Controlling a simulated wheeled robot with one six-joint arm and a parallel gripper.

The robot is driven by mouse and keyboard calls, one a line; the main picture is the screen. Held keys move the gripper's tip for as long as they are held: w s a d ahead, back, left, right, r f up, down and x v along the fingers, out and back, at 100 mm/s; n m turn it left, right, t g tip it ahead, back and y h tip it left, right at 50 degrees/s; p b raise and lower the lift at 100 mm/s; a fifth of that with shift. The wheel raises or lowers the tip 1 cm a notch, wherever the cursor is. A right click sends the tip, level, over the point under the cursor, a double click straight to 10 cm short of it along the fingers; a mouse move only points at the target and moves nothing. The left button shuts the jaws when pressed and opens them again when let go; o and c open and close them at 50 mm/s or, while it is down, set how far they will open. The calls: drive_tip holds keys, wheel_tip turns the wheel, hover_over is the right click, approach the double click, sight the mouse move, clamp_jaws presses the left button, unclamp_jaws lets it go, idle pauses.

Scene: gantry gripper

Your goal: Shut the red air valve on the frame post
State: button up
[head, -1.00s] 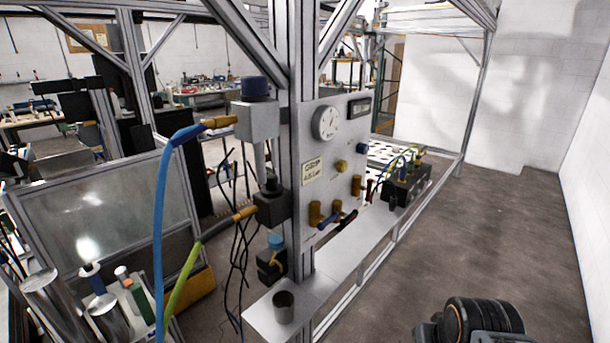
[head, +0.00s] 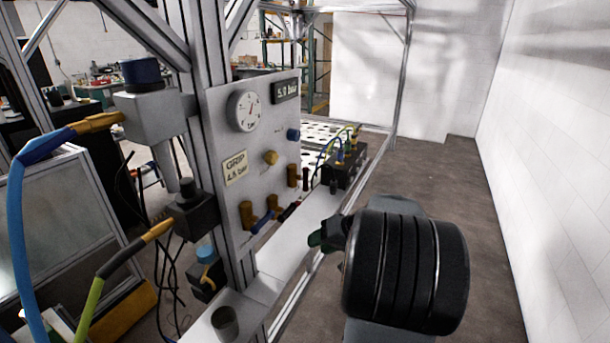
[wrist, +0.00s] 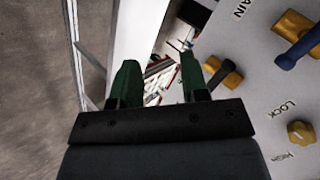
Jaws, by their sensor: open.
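The grey panel (head: 222,110) on the frame post (head: 212,50) carries several brass valves. One has a blue handle (head: 262,222); beside it is a dark handle with a reddish tint (head: 289,211). I cannot tell surely which is the red valve. The wrist view shows the blue handle (wrist: 299,48) at upper right and a dark handle (wrist: 221,76) on a brass body nearer the fingers. My gripper (head: 326,236) is open, its green fingers apart, right of the panel. In the wrist view, my gripper (wrist: 160,85) has nothing held between its fingers.
A pale shelf (head: 283,265) runs below the panel, with a grey cup (head: 224,323) at its near end and a black manifold (head: 343,168) with hoses farther back. A blue hose (head: 22,240) hangs at left. Open floor (head: 425,165) lies to the right.

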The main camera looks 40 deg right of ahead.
drive_tip(key=w+d+r+n+t, duration=0.25)
drive_tip(key=d+r+t, duration=0.2)
drive_tip(key=d, duration=0.25)
drive_tip(key=n+t, duration=0.5)
drive_tip(key=n, duration=0.1)
approach(305, 173)
drive_tip(key=shift+n+h, duration=0.25)
drive_tip(key=shift+h, duration=0.05)
drive_tip(key=p+x, duration=0.2)
drive_tip(key=x, duration=0.3)
drive_tip(key=p+x, duration=0.2)
drive_tip(key=x, duration=0.3)
drive_tip(key=shift+w+d+f+p, duration=0.15)
drive_tip(key=shift+w+p, duration=0.15)
drive_tip(key=shift+p, duration=0.05)
drive_tip(key=shift+c, duration=0.4)
